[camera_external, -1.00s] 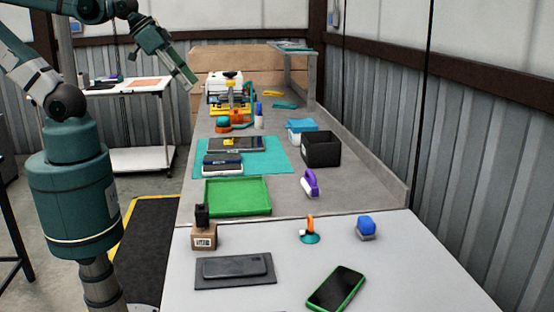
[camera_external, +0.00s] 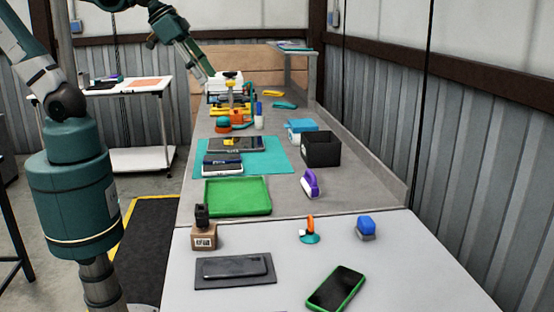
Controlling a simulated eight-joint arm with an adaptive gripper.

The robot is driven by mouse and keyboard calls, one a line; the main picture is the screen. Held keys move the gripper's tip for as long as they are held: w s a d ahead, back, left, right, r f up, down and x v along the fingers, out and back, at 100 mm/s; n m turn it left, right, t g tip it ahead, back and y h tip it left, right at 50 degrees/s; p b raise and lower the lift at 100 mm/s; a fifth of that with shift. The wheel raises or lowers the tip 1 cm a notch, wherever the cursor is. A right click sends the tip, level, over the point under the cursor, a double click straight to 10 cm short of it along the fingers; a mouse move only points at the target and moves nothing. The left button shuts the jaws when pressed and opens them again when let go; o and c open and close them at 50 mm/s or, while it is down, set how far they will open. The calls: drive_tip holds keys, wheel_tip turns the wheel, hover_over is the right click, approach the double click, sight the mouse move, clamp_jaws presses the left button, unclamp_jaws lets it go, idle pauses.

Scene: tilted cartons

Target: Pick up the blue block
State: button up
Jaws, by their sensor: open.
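A small blue block-like piece (camera_external: 366,223) with a grey lower part stands on the light front table, at the right. A flatter light-blue piece (camera_external: 302,127) lies farther back beside the black bin; I cannot tell for sure which one is the blue block. My gripper (camera_external: 208,74) is raised at the upper left, over the far end of the bench near the white and yellow machine. It is open and holds nothing that I can see. It is well apart from both blue pieces, and its fingertips are small in this view.
A black open bin (camera_external: 321,150), a green tray (camera_external: 238,196) and a purple-handled tool (camera_external: 310,184) stand on the grey bench. A green-edged phone (camera_external: 336,289) and an orange and teal stand (camera_external: 309,232) are on the front table. A corrugated wall bounds the right side.

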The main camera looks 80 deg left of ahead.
drive_tip(key=w+d+r+m+g+h, duration=0.1)
drive_tip(key=w+d+m, duration=0.1)
drive_tip(key=w+d, duration=0.35)
drive_tip(key=w+d+m+g, duration=0.1)
drive_tip(key=w+d+m, duration=0.1)
drive_tip(key=w, duration=0.7)
drive_tip(key=m+g+h, duration=0.3)
drive_tip(key=m+g, duration=0.1)
drive_tip(key=m, duration=0.8)
hover_over(368, 219)
drive_tip(key=a, duration=0.3)
wheel_tip(368, 219, down, 27)
drive_tip(key=shift+d+f, duration=0.1)
drive_tip(key=shift+d, duration=0.1)
drive_tip(key=shift+x, duration=0.9)
drive_tip(key=shift+s+f, duration=0.1)
drive_tip(key=shift+f, duration=0.1)
drive_tip(key=shift+d+f, duration=0.1)
